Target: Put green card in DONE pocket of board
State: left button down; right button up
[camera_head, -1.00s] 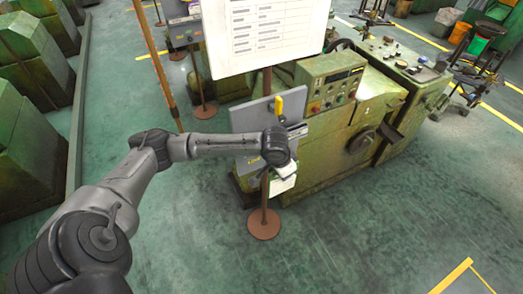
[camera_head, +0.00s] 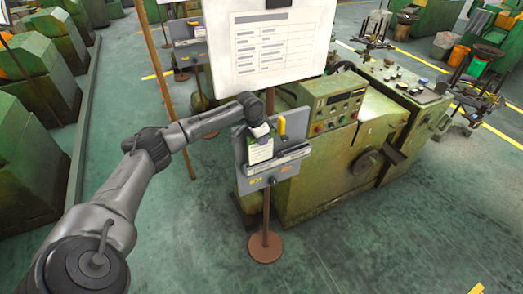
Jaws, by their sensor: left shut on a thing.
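My left gripper (camera_head: 260,133) is shut on a card (camera_head: 260,151), holding its top edge. The card looks white with a green band and hangs upright in front of the grey board (camera_head: 240,160). Its lower edge is just above or at the board's pocket strip (camera_head: 285,160); I cannot tell whether it is inside a pocket. The strip carries a small yellow mark at left and an orange mark at right, both too small to read. My right gripper is out of view.
A white sheet sign (camera_head: 290,75) hangs above. The board's post stands on a round brown base (camera_head: 265,246). A green machine (camera_head: 330,170) is close behind, and the floor in front is clear.

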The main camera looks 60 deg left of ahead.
pick_arm(q)
jog(key=p, duration=0.1)
send_over(262, 161)
jog(key=shift+w+a+f, duration=0.1)
jog(key=shift+a+f, duration=0.05)
jog(key=shift+f, duration=0.95)
jog(key=shift+a+f, duration=0.1)
jog(key=shift+f, duration=1.3)
jog(key=c, duration=1.2)
grip_release()
